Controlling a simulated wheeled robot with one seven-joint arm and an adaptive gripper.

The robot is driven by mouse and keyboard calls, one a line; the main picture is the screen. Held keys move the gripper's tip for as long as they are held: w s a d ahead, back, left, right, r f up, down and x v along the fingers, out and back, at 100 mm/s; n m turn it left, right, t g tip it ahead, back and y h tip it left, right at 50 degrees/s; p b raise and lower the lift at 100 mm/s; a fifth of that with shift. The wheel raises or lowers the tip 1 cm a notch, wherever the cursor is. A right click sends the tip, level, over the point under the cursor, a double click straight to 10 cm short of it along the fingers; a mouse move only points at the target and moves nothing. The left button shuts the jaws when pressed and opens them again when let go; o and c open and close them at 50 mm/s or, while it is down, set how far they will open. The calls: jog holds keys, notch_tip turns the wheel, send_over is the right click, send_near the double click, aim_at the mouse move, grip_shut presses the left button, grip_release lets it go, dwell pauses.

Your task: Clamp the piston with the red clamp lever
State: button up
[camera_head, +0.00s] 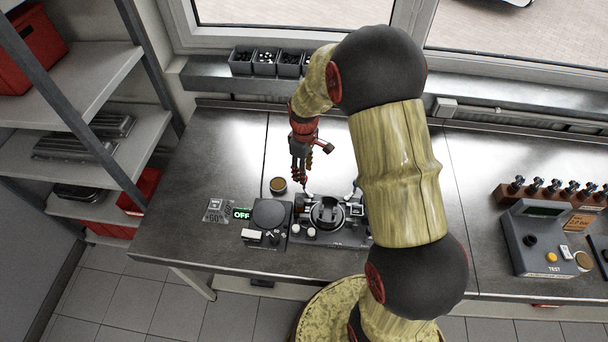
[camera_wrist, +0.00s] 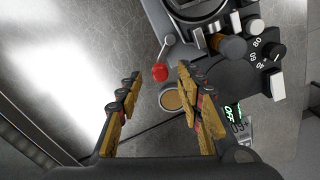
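My gripper (camera_head: 302,172) hangs over the bench just behind the dark clamping fixture (camera_head: 327,232). In the wrist view my gripper (camera_wrist: 159,75) is open, its two ridged fingers well apart with nothing held. The red ball knob of the clamp lever (camera_wrist: 159,72) shows between the fingertips, at the end of a short metal arm on the fixture (camera_wrist: 197,38). I cannot tell whether the fingers are level with the knob. In the head view a dark round part (camera_head: 327,211) sits in the fixture; I cannot tell whether it is the piston.
A round tan-topped tin (camera_head: 278,185) stands on the bench behind the fixture. A heater unit (camera_head: 268,213) with an OFF display is left of the fixture. A test box (camera_head: 542,240) and a wooden rack (camera_head: 545,196) are at the right. The back left bench is clear.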

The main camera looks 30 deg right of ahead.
jog(key=shift+f, duration=1.2)
jog(key=shift+c, duration=1.1)
jog(key=c, duration=0.7)
grip_shut()
